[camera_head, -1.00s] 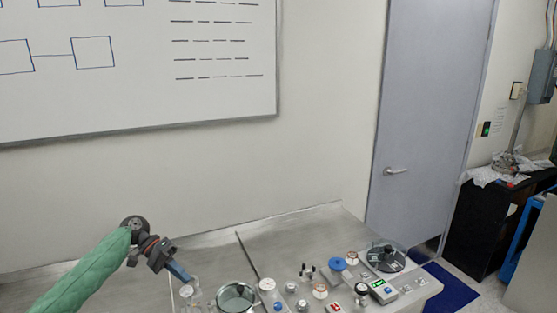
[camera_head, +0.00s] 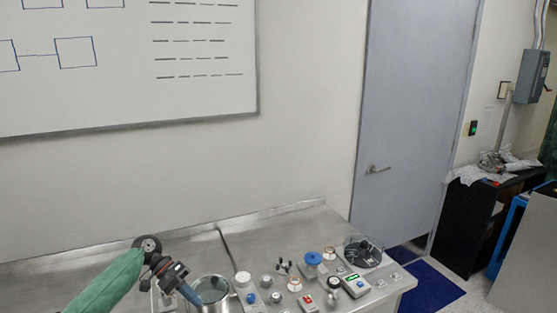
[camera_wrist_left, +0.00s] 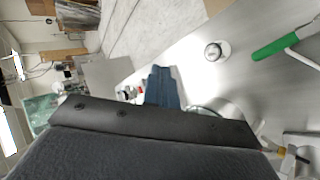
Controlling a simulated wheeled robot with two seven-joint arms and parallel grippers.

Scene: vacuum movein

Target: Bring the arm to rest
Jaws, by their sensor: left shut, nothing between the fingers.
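My left arm, in a green sleeve, comes in from the lower left in the head view. Its gripper (camera_head: 190,294) points down and right with blue fingers shut and nothing between them. In the left wrist view the blue fingers (camera_wrist_left: 162,88) show together past a dark housing. My right gripper is not in view.
In the wrist view a green-handled thing (camera_wrist_left: 275,47) lies at the right. The bench's back strip is clear.

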